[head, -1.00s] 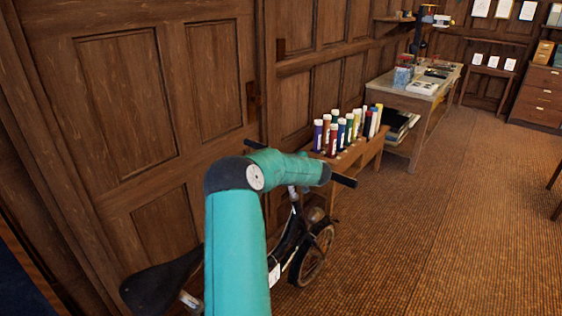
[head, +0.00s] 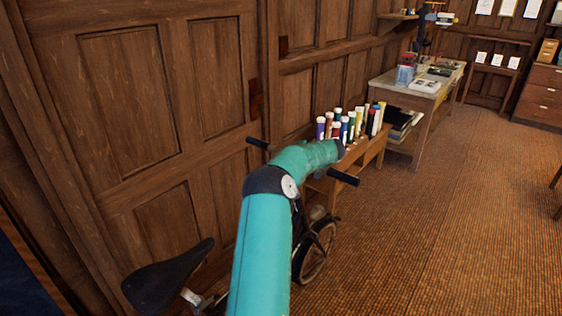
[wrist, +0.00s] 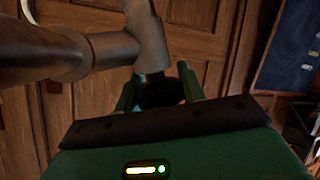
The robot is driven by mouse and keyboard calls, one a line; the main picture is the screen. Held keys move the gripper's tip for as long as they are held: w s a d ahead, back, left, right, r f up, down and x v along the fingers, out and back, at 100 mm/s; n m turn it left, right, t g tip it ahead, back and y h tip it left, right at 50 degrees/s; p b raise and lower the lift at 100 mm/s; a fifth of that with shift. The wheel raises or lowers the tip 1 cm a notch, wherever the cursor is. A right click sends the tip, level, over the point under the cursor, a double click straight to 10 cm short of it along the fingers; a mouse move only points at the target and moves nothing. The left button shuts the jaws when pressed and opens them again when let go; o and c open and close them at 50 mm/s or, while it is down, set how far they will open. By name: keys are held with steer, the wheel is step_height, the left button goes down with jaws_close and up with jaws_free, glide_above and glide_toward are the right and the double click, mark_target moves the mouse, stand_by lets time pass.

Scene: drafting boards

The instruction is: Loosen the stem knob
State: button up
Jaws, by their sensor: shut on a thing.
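A black bicycle (head: 325,240) stands beside the panelled wall, with its saddle (head: 165,275) at lower left. Its handlebar grips (head: 343,177) show on both sides of my teal arm, which hides the stem and my gripper in the head view. In the wrist view, the grey metal stem and handlebar (wrist: 105,48) cross the upper left. My gripper (wrist: 159,88) has its two green fingers on either side of a dark knob (wrist: 160,95) just below the stem. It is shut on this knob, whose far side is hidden.
A wooden rack of several coloured tubes (head: 350,125) stands just beyond the handlebar. A long worktable (head: 410,88) with books stands further back along the wall. The ribbed carpet (head: 440,220) on the right is clear.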

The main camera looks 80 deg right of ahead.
steer(key=shift+w+r, duration=0.1)
steer(key=shift+r, duration=0.15)
steer(key=o, duration=1)
steer(key=shift+c, duration=0.2)
steer(key=shift+f, duration=0.15)
steer(key=shift+r, duration=0.6)
steer(key=r, duration=0.3)
steer(key=shift+a, duration=0.3)
steer(key=s+a+r, duration=0.3)
steer(key=a+r, duration=0.5)
steer(key=a, duration=0.5)
steer(key=shift+s+r, duration=0.25)
steer(key=shift+r, duration=0.15)
